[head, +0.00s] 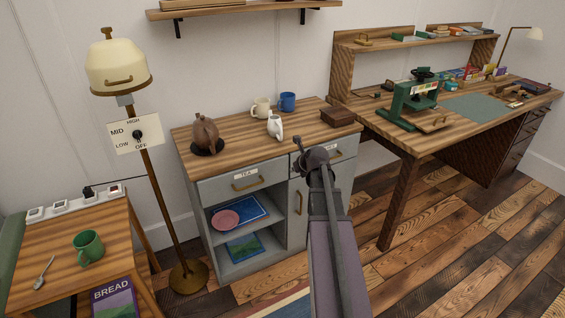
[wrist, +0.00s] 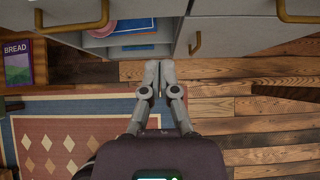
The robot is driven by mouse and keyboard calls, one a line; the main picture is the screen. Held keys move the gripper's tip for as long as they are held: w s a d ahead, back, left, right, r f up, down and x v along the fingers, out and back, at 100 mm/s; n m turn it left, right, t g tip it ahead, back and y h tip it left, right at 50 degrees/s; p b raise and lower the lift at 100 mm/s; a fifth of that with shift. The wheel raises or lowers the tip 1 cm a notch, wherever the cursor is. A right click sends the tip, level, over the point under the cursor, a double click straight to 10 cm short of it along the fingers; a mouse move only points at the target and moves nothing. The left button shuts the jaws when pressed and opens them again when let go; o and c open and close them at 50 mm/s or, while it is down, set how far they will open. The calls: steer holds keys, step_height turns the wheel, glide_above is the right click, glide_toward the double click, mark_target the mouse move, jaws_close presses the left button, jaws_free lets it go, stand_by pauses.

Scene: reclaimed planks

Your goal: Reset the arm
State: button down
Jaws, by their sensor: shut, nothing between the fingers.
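My gripper (wrist: 158,72) is shut and empty in the wrist view. Its two fingertips touch each other, just in front of the grey cabinet and above the wooden floor and rug. In the head view my arm reaches up from the bottom edge toward the cabinet's right part. The fingers are hidden or too small to make out there. The arm covers part of the cabinet's front.
A desk (head: 400,139) stands right. Floor before the desk is clear.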

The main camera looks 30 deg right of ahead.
steer(key=s+a+f+n+g+y, duration=0.1)
steer(key=s+a+f+n+g, duration=0.15)
steer(key=a+n, duration=0.65)
steer(key=s+a+f+n+g+y, duration=0.1)
steer(key=s+a+n+g, duration=0.15)
steer(key=a+n, duration=0.65)
steer(key=s+a+f+n+g+h, duration=0.2)
steer(key=s+a+n+g, duration=0.2)
steer(key=s+a+n, duration=1.2)
steer(key=w+d+r+n+p, duration=0.1)
steer(key=w+r+n+p, duration=0.1)
steer(key=r+p, duration=1.6)
steer(key=shift+w+d+r, duration=0.15)
steer(key=shift+w+r, duration=0.1)
steer(key=shift+w, duration=0.45)
